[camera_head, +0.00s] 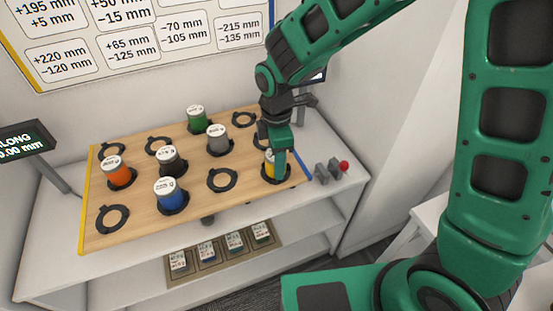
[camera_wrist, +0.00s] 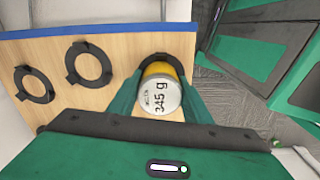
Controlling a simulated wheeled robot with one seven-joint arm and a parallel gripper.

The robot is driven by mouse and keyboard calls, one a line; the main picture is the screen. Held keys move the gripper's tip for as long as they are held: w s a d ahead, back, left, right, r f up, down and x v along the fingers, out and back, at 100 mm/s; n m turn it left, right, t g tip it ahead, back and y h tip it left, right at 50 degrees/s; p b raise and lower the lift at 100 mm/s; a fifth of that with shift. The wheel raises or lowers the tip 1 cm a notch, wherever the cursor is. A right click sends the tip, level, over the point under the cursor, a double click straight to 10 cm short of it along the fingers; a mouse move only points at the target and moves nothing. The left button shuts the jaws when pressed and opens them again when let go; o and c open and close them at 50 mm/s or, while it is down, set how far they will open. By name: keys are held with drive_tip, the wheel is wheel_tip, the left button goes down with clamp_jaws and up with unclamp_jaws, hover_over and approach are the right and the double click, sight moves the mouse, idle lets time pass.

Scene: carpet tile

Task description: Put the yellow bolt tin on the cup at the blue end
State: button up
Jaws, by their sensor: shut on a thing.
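The yellow bolt tin (camera_head: 269,164) has a white lid and stands upright at the front right of the wooden board (camera_head: 140,230), near the board's blue edge (camera_head: 297,161). In the wrist view the tin (camera_wrist: 160,70) shows a lid marked 345 g. My gripper (camera_head: 277,157) is shut on the tin, with a green finger on each side of it. A black ring cup (camera_head: 283,177) lies at the tin's base, and its far rim shows in the wrist view (camera_wrist: 178,55). I cannot tell whether the tin rests fully in it.
Orange (camera_head: 119,177), black (camera_head: 169,166), blue (camera_head: 171,202), grey (camera_head: 219,147) and green (camera_head: 197,126) tins stand in other cups. Several cups are empty, including one left of my gripper (camera_head: 209,183). A red-knobbed device (camera_head: 343,166) sits beyond the blue edge.

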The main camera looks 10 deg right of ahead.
drive_tip(key=shift+s+f, duration=0.4)
drive_tip(key=shift+f, duration=0.05)
drive_tip(key=o, duration=1.2)
drive_tip(key=shift+c, duration=0.2)
drive_tip(key=shift+o, duration=1.1)
drive_tip(key=shift+w+f, duration=0.15)
drive_tip(key=shift+w, duration=0.05)
drive_tip(key=shift+s+a, duration=0.1)
drive_tip(key=shift+s, duration=0.1)
drive_tip(key=r, duration=0.4)
drive_tip(key=w+r, duration=0.1)
drive_tip(key=r, duration=0.7)
drive_tip(key=shift+w, duration=0.15)
